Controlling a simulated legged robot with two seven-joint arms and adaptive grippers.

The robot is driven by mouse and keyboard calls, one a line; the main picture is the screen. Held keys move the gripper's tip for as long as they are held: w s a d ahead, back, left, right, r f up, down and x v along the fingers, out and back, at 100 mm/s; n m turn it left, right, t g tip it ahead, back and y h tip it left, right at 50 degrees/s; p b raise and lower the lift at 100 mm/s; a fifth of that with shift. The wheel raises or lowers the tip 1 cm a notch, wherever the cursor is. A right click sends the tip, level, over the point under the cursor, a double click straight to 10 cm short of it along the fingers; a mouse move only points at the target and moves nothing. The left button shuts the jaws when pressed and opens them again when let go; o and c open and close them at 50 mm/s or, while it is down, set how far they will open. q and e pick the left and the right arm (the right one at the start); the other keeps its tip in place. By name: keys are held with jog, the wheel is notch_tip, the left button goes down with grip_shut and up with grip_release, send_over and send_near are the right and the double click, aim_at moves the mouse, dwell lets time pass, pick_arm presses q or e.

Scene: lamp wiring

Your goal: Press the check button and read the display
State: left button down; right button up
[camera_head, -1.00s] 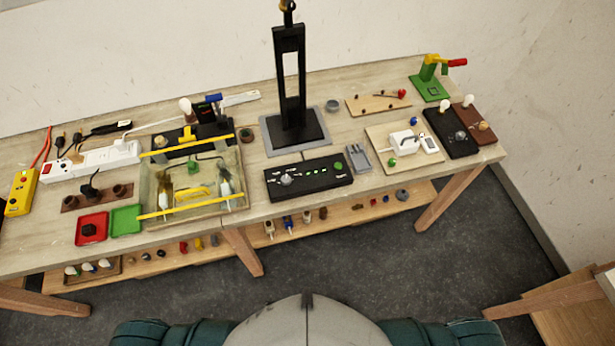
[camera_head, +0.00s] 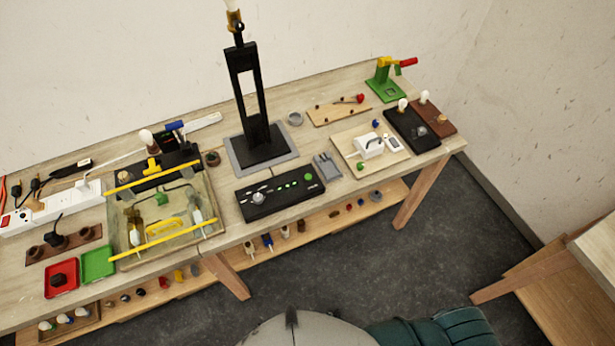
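A black control box (camera_head: 280,193) lies near the front edge of the table, with a pale round knob (camera_head: 258,198) and a row of small green lights. A green round spot (camera_head: 308,177), possibly a button, is at its right end. I cannot tell which part is the check button or the display. Neither of my grippers is in view.
A tall black stand (camera_head: 252,110) rises behind the box. A glass-like tray (camera_head: 162,215) with yellow bars stands to its left. A white power strip (camera_head: 50,208) is at far left. A lower shelf (camera_head: 235,262) holds small parts. Dark floor lies in front; another table (camera_head: 600,260) is at right.

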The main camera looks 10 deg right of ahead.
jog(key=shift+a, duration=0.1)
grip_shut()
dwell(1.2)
